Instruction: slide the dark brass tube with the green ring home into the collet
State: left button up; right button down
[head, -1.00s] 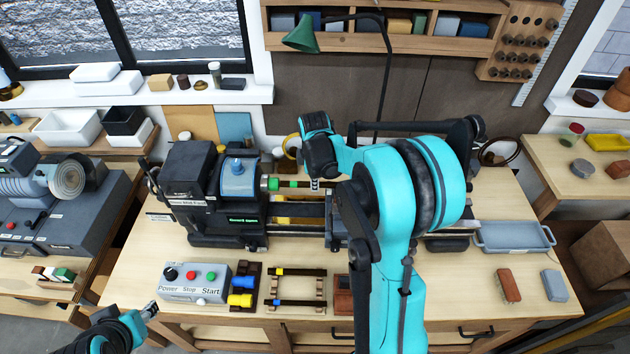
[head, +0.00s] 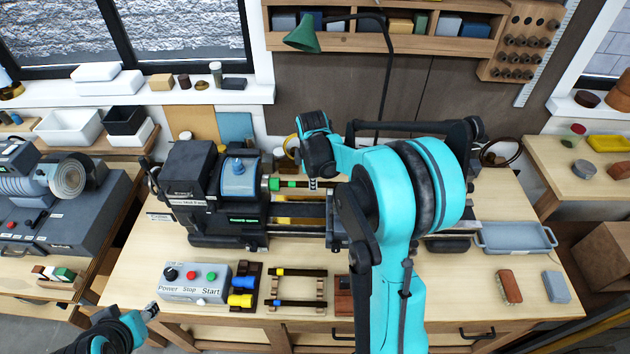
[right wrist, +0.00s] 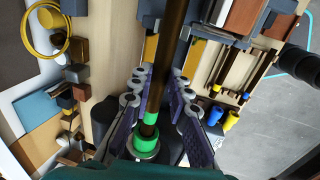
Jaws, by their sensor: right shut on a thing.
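The dark brass tube (right wrist: 172,50) runs lengthwise through the right wrist view, between the finger pads of my right gripper (right wrist: 158,105). The gripper is shut on it. The tube's green ring (right wrist: 153,118) shows close to a wider green-rimmed part (right wrist: 145,145), which looks like the collet mouth. In the head view the green ring (head: 289,184) is just right of the collet (head: 265,184), with a short dark stretch between. My right gripper (head: 314,185) is right of the ring; my arm hides the tube farther right. My left gripper (head: 152,311) is low at left, away from the tube; its opening is unclear.
The lathe headstock (head: 215,195) stands left of the tube. In front are a control box (head: 195,283) with coloured buttons and a wooden rack (head: 268,290) with tubes. A grey tray (head: 515,238) lies at right. A green lamp (head: 303,35) hangs behind.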

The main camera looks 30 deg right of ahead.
jog(key=shift+w+a, duration=0.3)
jog(key=shift+a, duration=0.25)
jog(key=shift+w+a, duration=0.3)
jog(key=shift+a, duration=0.2)
jog(key=c, duration=1.4)
grip_release()
jog(key=shift+o, duration=0.2)
jog(key=shift+r, duration=0.1)
notch_tip(320, 180, up, 12)
jog(key=s+a, duration=0.1)
jog(key=s, duration=0.1)
jog(key=shift+a+f, duration=0.15)
jog(key=shift+f, duration=0.05)
